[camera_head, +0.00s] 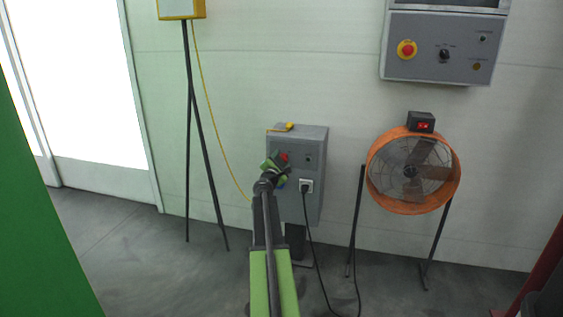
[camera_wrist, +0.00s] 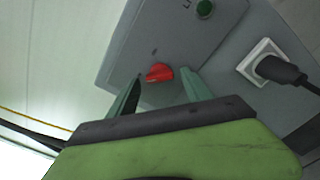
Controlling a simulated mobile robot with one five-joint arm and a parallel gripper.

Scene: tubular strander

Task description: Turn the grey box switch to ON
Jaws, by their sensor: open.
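The grey box (camera_head: 314,150) stands on a dark post against the pale wall; it also fills much of the wrist view (camera_wrist: 170,35). Its red switch knob (camera_head: 284,157) shows just beyond my gripper; in the wrist view the red knob (camera_wrist: 158,72) lies ahead, between the two fingertips. My gripper (camera_head: 276,164) is open, with a green finger on either side of the knob in the wrist view (camera_wrist: 160,92). I cannot tell whether a finger touches the knob. Any ON or OFF marking is too small to read.
A black plug sits in the box's white socket (camera_head: 306,186), its cable hanging to the floor. An orange fan (camera_head: 412,172) stands at the right, below a grey wall panel (camera_head: 444,45) with a red button. A yellow box on a tripod (camera_head: 187,110) stands at the left.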

